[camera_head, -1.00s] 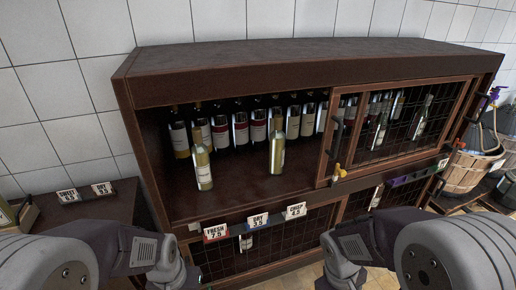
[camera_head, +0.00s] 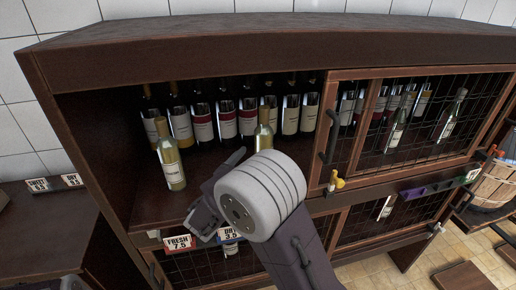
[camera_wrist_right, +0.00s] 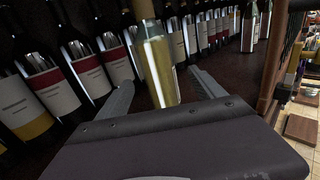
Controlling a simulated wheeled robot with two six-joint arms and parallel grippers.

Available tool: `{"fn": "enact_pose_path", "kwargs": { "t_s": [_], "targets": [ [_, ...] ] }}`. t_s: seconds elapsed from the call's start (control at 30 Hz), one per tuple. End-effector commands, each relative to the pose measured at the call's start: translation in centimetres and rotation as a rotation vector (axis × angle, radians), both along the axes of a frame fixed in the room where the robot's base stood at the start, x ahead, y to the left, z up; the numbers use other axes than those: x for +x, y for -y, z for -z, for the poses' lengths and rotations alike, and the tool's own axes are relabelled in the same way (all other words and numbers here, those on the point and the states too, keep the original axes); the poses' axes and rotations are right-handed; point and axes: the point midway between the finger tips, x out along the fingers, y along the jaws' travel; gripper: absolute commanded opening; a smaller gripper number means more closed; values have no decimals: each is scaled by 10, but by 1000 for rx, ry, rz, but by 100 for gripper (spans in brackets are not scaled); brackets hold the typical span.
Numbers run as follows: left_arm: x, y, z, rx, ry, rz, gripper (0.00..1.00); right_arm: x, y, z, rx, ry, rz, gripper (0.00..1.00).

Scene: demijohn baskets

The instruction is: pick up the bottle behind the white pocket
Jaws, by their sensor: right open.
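Two pale yellow-green bottles stand upright at the front of the open shelf. The left bottle (camera_head: 171,155) stands behind a small whitish pocket (camera_head: 153,234) at the left of the shelf edge. The right bottle (camera_head: 264,130) is partly hidden by my right arm. My right gripper (camera_head: 203,213) is at the shelf's front edge, below and right of the left bottle. My left gripper is out of view.
Dark bottles with white, red and yellow labels (camera_head: 226,120) stand in a row behind. A wire-mesh door (camera_head: 400,120) closes the right side.

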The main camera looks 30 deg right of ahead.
Motion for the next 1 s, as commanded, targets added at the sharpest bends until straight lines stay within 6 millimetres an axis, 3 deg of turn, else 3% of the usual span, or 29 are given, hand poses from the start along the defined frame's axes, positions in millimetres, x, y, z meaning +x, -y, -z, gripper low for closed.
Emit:
{"fn": "enact_pose_path", "kwargs": {
  "t_s": [0.27, 0.5, 0.77, 1.0],
  "targets": [
    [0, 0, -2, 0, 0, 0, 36, 12, 16, -1, 2, 0, 3, 78],
    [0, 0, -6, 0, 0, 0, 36, 38, 47, -2, 3, -1, 5, 78],
    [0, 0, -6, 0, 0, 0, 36, 42, 51, -1, 3, -1, 1, 78],
    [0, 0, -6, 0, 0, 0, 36, 42, 50, -1, 3, -1, 1, 14]
  ]
}}
